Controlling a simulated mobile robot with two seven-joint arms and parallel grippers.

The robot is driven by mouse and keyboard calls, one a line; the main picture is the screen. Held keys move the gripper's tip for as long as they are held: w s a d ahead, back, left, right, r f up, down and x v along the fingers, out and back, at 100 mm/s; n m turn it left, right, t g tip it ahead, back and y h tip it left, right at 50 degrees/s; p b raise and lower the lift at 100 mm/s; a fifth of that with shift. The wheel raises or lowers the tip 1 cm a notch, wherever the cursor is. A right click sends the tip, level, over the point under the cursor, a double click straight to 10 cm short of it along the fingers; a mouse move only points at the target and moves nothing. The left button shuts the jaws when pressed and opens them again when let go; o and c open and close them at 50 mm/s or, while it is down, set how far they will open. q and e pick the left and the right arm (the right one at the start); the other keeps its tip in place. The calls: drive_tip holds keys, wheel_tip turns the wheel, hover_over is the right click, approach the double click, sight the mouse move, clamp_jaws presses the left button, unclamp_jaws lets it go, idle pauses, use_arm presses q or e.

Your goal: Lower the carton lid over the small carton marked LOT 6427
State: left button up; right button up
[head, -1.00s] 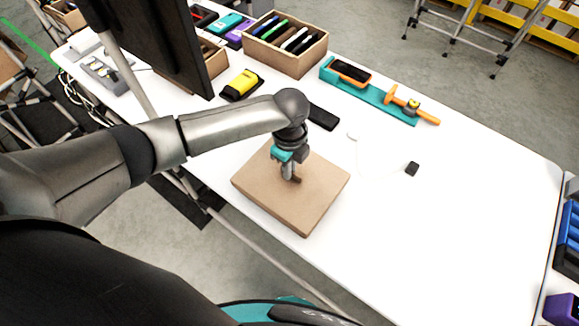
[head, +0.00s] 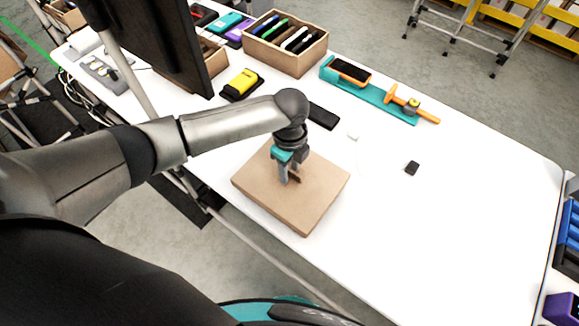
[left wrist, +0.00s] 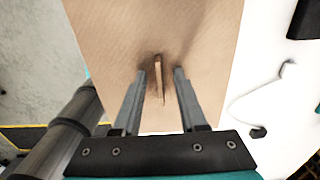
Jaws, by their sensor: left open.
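The carton lid (head: 318,192) is a flat brown cardboard piece, lying level near the table's front edge. It also fills the upper middle of the left wrist view (left wrist: 100,40). A thin upright tab (left wrist: 159,78) stands on its top. My left gripper (head: 289,181) is just over the lid's middle; in the left wrist view (left wrist: 160,75) its fingers are open, one on each side of the tab, with gaps. The small carton marked LOT 6427 does not show; whatever is under the lid is hidden. My right gripper is not in view.
A box of phones (head: 285,55) and a teal tray with an orange tool (head: 370,90) stand at the back. A yellow device (head: 242,84) and a black phone (head: 323,116) lie behind the lid. A monitor (head: 160,40) stands at left.

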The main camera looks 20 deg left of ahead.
use_arm(q)
drive_tip(key=shift+r, duration=0.1)
wheel_tip(320, 180, up, 22)
drive_tip(key=p, duration=0.8)
drive_tip(key=shift+p, duration=0.3)
idle(0.4)
